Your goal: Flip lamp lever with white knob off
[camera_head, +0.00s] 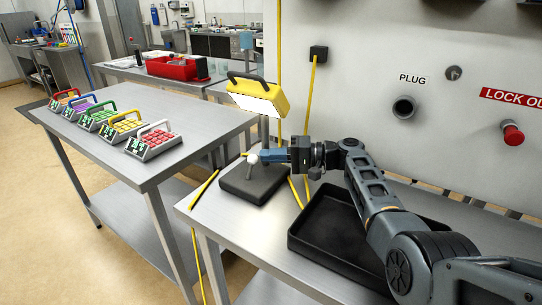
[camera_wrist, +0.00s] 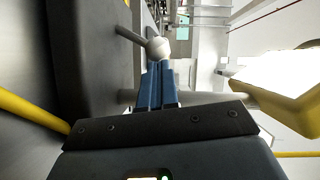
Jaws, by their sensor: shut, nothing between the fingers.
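The lamp lever with its white knob (camera_head: 253,158) stands on a black base box (camera_head: 254,184) on the metal table. The yellow lamp head (camera_head: 262,97) above it is lit and bright white underneath. My gripper (camera_head: 266,157) is shut, with blue fingers, and reaches in from the right. Its tips are right beside the white knob, with nothing held between them. In the wrist view the white knob (camera_wrist: 158,47) sits just beyond the blue fingertips (camera_wrist: 158,66), on a grey stalk. I cannot tell whether the tips touch the knob.
An empty black tray (camera_head: 340,238) lies on the table below my arm. Yellow cables (camera_head: 204,188) run over the table's left edge and up the wall. A second table (camera_head: 185,120) at left holds several colored button boxes. The wall panel (camera_head: 350,100) stands behind my arm.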

